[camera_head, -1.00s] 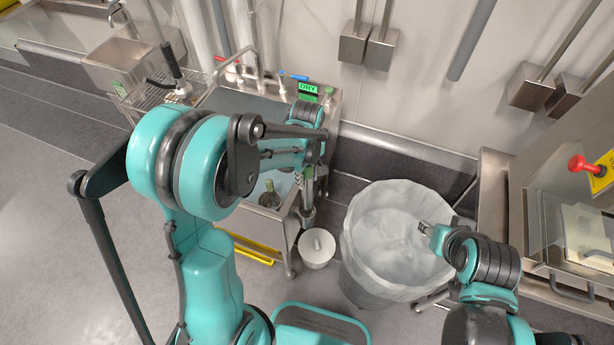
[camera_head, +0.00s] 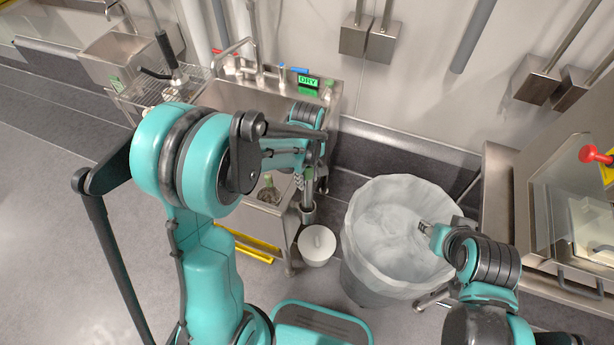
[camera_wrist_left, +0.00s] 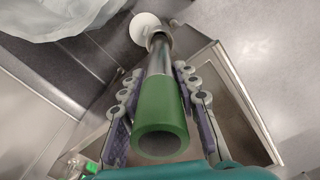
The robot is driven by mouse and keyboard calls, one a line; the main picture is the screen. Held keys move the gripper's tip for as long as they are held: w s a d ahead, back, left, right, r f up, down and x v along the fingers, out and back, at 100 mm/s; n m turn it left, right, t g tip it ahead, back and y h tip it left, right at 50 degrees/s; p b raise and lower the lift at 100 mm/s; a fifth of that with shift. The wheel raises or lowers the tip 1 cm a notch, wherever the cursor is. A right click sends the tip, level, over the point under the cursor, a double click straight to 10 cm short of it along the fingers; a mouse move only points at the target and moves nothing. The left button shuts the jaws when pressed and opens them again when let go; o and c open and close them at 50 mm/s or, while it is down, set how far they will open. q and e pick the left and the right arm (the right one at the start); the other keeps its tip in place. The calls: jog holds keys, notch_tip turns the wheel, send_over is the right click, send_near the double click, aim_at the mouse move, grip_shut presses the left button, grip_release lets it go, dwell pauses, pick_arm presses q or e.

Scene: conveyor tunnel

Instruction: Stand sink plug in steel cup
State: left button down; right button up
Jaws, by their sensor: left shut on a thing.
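The sink plug (camera_head: 308,190) is a steel tube with a green collar, and it also shows in the left wrist view (camera_wrist_left: 158,125). My left gripper (camera_wrist_left: 158,72) is shut on its tube, with one finger on each side. The plug hangs close to upright outside the sink's right end. The steel cup (camera_head: 307,214) is right below it at the sink's side. The plug's lower end meets the cup in the head view; I cannot tell how deep it sits. My right gripper (camera_head: 424,227) is over the bin, its fingers too small to judge.
A bin with a clear liner (camera_head: 375,285) stands right of the sink (camera_head: 215,95). A white lidded pail (camera_head: 317,246) is on the floor below the cup. A green DRY sign (camera_head: 308,82) is at the sink's back edge. A steel counter (camera_head: 497,200) is on the right.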

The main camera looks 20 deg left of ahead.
pick_arm(q)
jog(key=shift+f+b, duration=2.25)
jog(key=shift+f, duration=0.6)
jog(key=shift+r, duration=0.1)
jog(key=c, duration=1)
grip_release()
jog(key=shift+c, duration=0.2)
notch_tip(320, 180, up, 12)
